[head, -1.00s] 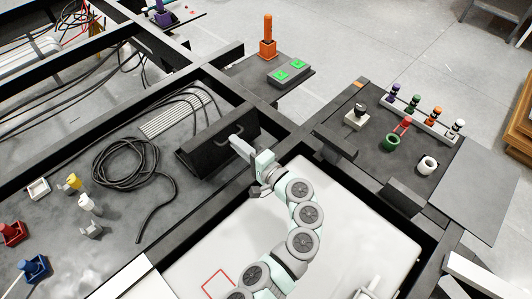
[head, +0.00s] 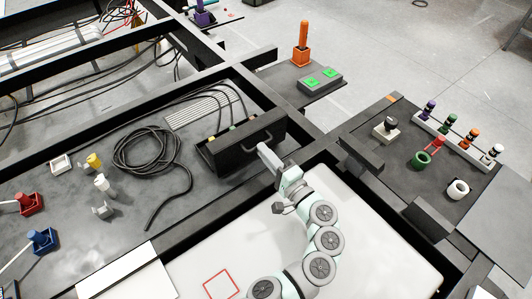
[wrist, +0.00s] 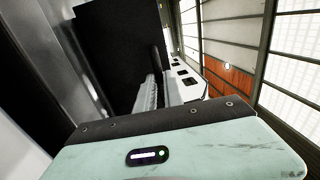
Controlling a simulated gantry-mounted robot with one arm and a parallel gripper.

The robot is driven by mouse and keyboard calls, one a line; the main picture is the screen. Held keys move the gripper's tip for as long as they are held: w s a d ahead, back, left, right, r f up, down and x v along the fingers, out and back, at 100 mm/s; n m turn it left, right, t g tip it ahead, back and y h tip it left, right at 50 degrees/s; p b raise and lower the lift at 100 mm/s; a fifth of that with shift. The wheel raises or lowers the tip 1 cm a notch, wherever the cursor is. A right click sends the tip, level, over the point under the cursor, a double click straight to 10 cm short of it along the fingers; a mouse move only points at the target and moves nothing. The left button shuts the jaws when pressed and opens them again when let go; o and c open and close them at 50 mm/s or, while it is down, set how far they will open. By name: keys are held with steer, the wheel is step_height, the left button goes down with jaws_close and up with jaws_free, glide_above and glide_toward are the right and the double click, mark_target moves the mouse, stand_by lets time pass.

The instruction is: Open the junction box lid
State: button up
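The junction box (head: 209,157) is a black box on the grey deck left of my arm in the head view. Its dark lid (head: 237,153) is raised, with its handled face towards my arm. Small yellow and green parts show behind the lid. A dark bar handle (head: 259,137) sticks out from the lid. My gripper (head: 263,150) is at this handle. In the wrist view the dark handle (wrist: 157,64) runs between the two fingers (wrist: 159,94), which look shut on it. The dark lid (wrist: 118,45) fills the area beyond.
A coiled black cable (head: 150,150) lies left of the box. Black frame beams (head: 320,155) run close to my arm. A green-buttoned box (head: 320,82) and an orange post (head: 302,45) stand behind. Connectors and rings (head: 421,159) are on the right panel.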

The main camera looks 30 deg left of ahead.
steer(key=o, duration=0.5)
steer(key=shift+a+f, duration=0.25)
steer(key=shift+f, duration=0.05)
steer(key=shift+c, duration=0.2)
steer(key=shift+d, duration=0.1)
steer(key=shift+r, duration=0.1)
steer(key=p+v, duration=0.1)
steer(key=v, duration=0.9)
steer(key=shift+d+p, duration=0.4)
steer(key=shift+s, duration=0.15)
